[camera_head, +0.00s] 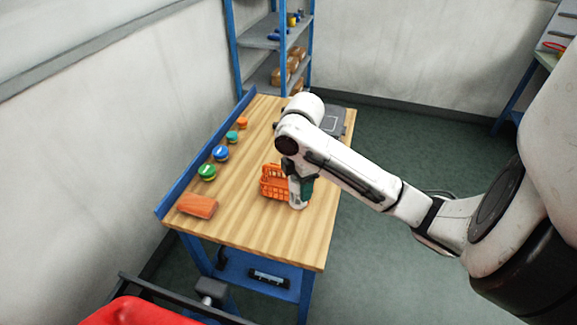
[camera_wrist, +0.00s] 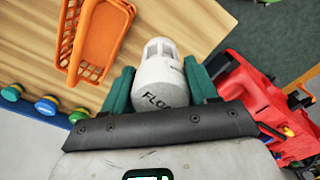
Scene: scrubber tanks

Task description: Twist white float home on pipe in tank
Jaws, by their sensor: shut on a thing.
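The white float (camera_wrist: 160,78), a rounded cylinder with slots near its far end and dark lettering beginning "FLO", is between the teal fingers of my gripper (camera_wrist: 160,92) in the wrist view. My gripper is shut on it. In the head view my gripper (camera_head: 301,187) is over the front right part of the wooden table, and the white float (camera_head: 297,200) shows at its fingers. I cannot tell whether the float touches the tabletop. A red body (camera_wrist: 255,92) shows at the right of the wrist view; I cannot make out a tank or pipe in it.
An orange basket (camera_head: 271,181) is just left of my gripper on the table (camera_head: 250,222). Several coloured caps (camera_head: 221,153) line the table's left side, with an orange block (camera_head: 197,205) nearer. A red thing (camera_head: 135,312) is at the bottom left. Blue shelving (camera_head: 260,40) stands behind.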

